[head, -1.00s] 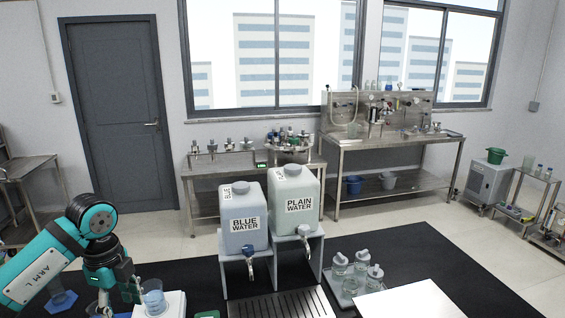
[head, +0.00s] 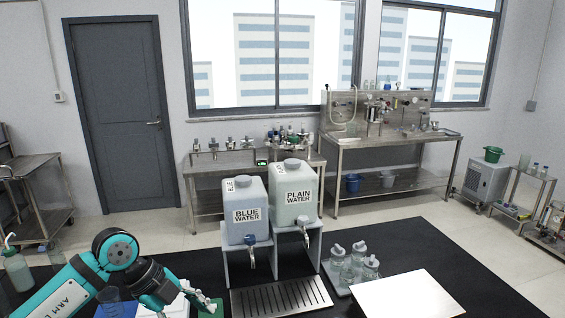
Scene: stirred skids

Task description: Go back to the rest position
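My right gripper is out of view. A white item (head: 178,309) shows below the wrist.
Blue water (head: 245,211) and plain water (head: 296,190) containers stand on a raised stand behind a drain grate (head: 280,297). Stoppered glass bottles (head: 352,266) and a white board (head: 407,295) are to the right. A wash bottle (head: 16,270) is far left. The black bench (head: 450,265) is bare at right.

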